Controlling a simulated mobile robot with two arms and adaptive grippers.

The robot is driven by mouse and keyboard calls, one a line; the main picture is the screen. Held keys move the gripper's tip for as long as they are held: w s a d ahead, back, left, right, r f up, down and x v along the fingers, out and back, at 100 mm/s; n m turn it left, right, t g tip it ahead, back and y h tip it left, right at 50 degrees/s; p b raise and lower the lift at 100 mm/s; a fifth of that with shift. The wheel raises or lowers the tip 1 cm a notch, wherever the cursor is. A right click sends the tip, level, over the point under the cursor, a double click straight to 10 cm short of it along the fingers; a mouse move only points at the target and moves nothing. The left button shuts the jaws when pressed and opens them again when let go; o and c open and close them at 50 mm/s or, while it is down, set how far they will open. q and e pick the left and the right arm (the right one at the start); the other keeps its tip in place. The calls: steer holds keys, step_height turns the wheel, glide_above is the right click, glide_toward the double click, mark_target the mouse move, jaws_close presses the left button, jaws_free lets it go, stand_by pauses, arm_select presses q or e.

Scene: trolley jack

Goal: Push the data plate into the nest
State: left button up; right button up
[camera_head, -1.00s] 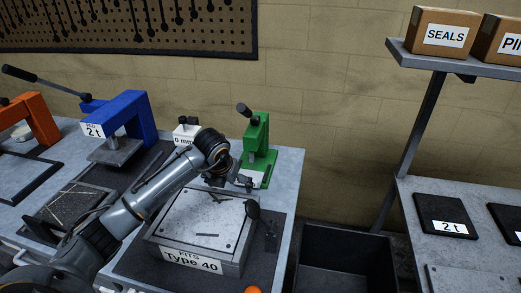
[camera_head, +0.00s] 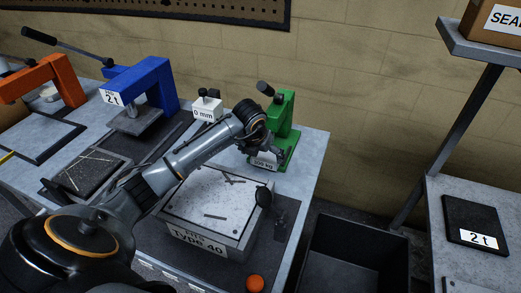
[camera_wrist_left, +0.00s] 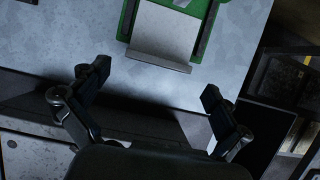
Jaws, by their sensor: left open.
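The green press (camera_head: 284,125) stands at the back right of the bench. A small "200 kg" label (camera_head: 265,159) shows at its front, partly behind my gripper. In the left wrist view, a pale flat plate (camera_wrist_left: 167,28) lies between dark rails on the green base (camera_wrist_left: 207,30), with a grey ledge (camera_wrist_left: 158,61) in front. I cannot tell whether this plate is the data plate or part of the nest. My left gripper (camera_wrist_left: 155,83) is open and empty, its fingers spread just short of the ledge. My right gripper is out of view.
A "Type 40" block (camera_head: 215,205) lies below my left arm. A blue press (camera_head: 150,85), an orange press (camera_head: 50,80) and a "0 mm" block (camera_head: 207,108) stand to the left. A dark bin (camera_head: 345,255) is right of the bench.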

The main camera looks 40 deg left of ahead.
mark_target(263, 161)
arm_select(q)
steer(key=shift+x, duration=2.35)
steer(key=shift+r, duration=0.1)
steer(key=c, duration=1)
